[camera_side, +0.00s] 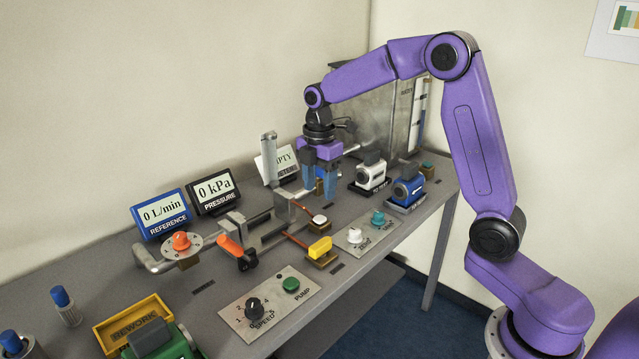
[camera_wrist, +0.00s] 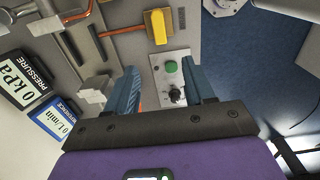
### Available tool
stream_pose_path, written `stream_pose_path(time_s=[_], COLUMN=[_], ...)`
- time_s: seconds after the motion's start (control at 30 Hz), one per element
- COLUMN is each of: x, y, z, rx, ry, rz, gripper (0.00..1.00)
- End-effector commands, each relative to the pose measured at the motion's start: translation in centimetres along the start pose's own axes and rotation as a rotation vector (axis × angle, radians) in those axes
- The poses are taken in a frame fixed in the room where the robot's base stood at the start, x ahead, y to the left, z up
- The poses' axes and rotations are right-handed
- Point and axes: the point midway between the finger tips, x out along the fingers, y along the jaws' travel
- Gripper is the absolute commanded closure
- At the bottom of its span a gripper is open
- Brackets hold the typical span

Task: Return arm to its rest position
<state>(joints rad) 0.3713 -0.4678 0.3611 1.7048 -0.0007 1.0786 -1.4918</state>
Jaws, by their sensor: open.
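My arm is purple and reaches in from the right in the side view. My gripper (camera_side: 321,188) points down over the back half of the table, beside a grey upright bracket. Its blue fingers are apart, and I see nothing held between them. In the wrist view the gripper (camera_wrist: 165,88) also shows its two fingers spread wide. Between them lie a green button (camera_wrist: 171,67) and a black knob (camera_wrist: 175,94) on a panel well beyond the fingertips. The side view does not show clearly how high the fingertips are above the table.
Close by stand white (camera_side: 371,176) and blue (camera_side: 405,188) devices, a metal tank (camera_side: 385,115) and a yellow block (camera_side: 320,249). Displays (camera_side: 160,213) line the wall. An orange-handled valve (camera_side: 236,247) and a yellow tray (camera_side: 131,322) are at left. The air above the table's front looks clear.

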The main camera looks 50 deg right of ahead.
Motion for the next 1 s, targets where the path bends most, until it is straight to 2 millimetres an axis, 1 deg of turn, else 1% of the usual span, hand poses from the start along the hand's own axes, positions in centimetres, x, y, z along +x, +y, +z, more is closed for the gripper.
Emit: stream_pose_path(time_s=[0.17,0.27,0.37,0.5,0.57,0.7,0.83,1.0], x=[-0.1,-0.3,-0.6,-1.0,-1.1,-1.1,-1.1,-0.7], y=[-0.4,-1.6,-3.7,-7.4,-9.1,-13.3,-17.3,-22.5], z=[-0.5,-1.8,-3.7,-6.2,-7.1,-8.6,-9.4,-9.7], rx=[0.005,0.023,0.056,0.113,0.139,0.197,0.252,0.322], ry=[0.000,0.001,0.002,0.004,0.005,0.008,0.013,0.019], rz=[0.001,0.003,0.006,0.010,0.011,0.012,0.014,0.015], gripper=[0.47,0.47,0.47,0.47,0.47,0.47,0.47,0.47])
